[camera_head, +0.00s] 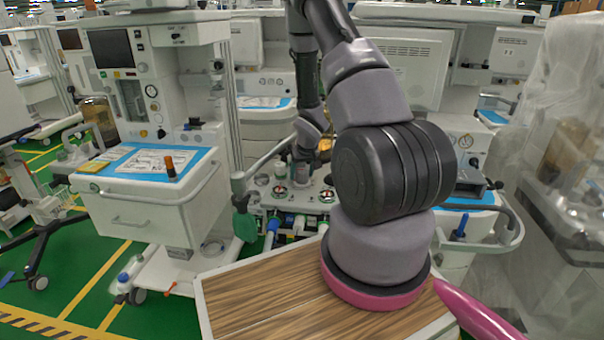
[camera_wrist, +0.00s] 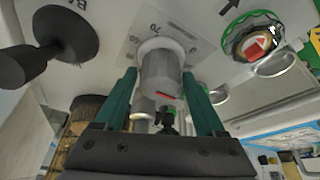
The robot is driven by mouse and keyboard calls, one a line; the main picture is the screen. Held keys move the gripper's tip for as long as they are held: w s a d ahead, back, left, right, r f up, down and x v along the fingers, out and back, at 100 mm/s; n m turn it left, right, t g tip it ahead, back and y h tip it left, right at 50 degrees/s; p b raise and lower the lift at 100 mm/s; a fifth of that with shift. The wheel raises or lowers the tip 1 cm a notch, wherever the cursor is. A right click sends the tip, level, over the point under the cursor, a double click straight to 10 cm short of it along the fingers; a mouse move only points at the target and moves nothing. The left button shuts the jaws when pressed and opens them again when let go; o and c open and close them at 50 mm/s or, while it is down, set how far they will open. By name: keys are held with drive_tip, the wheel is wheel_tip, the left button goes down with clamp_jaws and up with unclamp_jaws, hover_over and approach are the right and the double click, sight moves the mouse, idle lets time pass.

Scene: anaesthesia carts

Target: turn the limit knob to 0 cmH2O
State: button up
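The limit knob (camera_wrist: 160,72) is a pale grey cylinder on a white collar, with scale figures, among them 70, printed on the panel around it. A small red mark shows on its near end. My gripper (camera_wrist: 160,78) has its two green fingers on either side of the knob in the wrist view, with the tips alongside it. The gaps are very thin, and I cannot tell whether the fingers touch it. In the head view my gripper (camera_head: 303,168) is low at the cart's front panel, partly hidden, and the knob cannot be made out.
In the wrist view, a black lever knob (camera_wrist: 50,45) stands left of my gripper and a green-rimmed round part with a red arrow (camera_wrist: 254,44) at the right. In the head view, a white drawer cart (camera_head: 150,205) stands left and a wood-topped surface (camera_head: 270,295) in front.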

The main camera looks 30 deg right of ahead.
clamp_jaws()
drive_tip(key=c, duration=0.9)
unclamp_jaws()
drive_tip(key=shift+c, duration=0.2)
drive_tip(key=shift+n, duration=0.3)
drive_tip(key=n+y, duration=0.2)
drive_tip(key=n, duration=0.3)
drive_tip(key=shift+d, duration=0.1)
drive_tip(key=shift+n+g+y, duration=0.5)
drive_tip(key=shift+n+y, duration=0.4)
drive_tip(key=shift+n, duration=1.5)
drive_tip(key=o, duration=1.4)
